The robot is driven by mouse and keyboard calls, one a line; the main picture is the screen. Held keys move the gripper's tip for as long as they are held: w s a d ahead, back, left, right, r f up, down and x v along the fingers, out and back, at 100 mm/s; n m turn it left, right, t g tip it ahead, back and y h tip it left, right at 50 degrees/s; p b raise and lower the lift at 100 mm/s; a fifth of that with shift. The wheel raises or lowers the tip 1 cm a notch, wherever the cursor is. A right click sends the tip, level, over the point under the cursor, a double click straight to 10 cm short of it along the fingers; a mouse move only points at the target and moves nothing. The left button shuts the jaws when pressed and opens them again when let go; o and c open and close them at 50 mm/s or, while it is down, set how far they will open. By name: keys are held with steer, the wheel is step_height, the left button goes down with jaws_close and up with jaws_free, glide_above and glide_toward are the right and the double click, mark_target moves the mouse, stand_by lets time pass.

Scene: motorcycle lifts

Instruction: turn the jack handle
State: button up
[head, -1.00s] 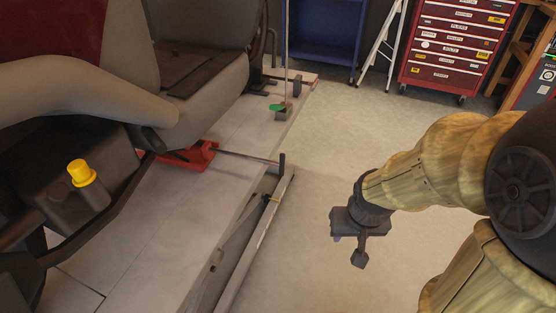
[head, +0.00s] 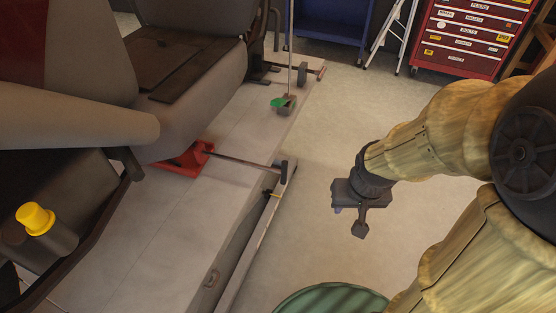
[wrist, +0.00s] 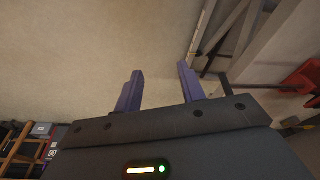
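The red jack (head: 188,158) sits on the grey lift platform (head: 165,225) under the vehicle, partly hidden by it. Its dark jack handle (head: 245,159) runs right from the jack to an upright end piece at the platform's edge. The handle (wrist: 225,84) and part of the red jack (wrist: 303,80) also show at the right in the wrist view. My gripper (head: 349,220) hangs over the open floor, right of the handle's end and apart from it. In the wrist view the two purple fingers (wrist: 160,70) are spread with nothing between them.
A green round object (head: 330,301) stands at the bottom edge, below my gripper. A pedal with a green top (head: 283,103) and a thin upright rod are on the platform's far part. A red tool cabinet (head: 470,38) and a stepladder (head: 397,35) stand behind clear floor.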

steer(key=w+f+n+t+y+b, duration=0.15)
steer(key=w+n+t+y, duration=0.3)
steer(key=w, duration=0.85)
steer(key=w+f+n+t+y, duration=0.3)
steer(key=w+n, duration=0.2)
steer(key=w, duration=0.9)
steer(key=s+f+n+g+y, duration=0.4)
steer(key=s+n+g+y, duration=0.2)
steer(key=s+g+y, duration=0.2)
steer(key=shift+s+d+f+y, duration=0.35)
steer(key=shift+s+y, duration=0.7)
steer(key=shift+y, duration=0.2)
steer(key=shift+a+g, duration=0.1)
steer(key=shift+g, duration=0.15)
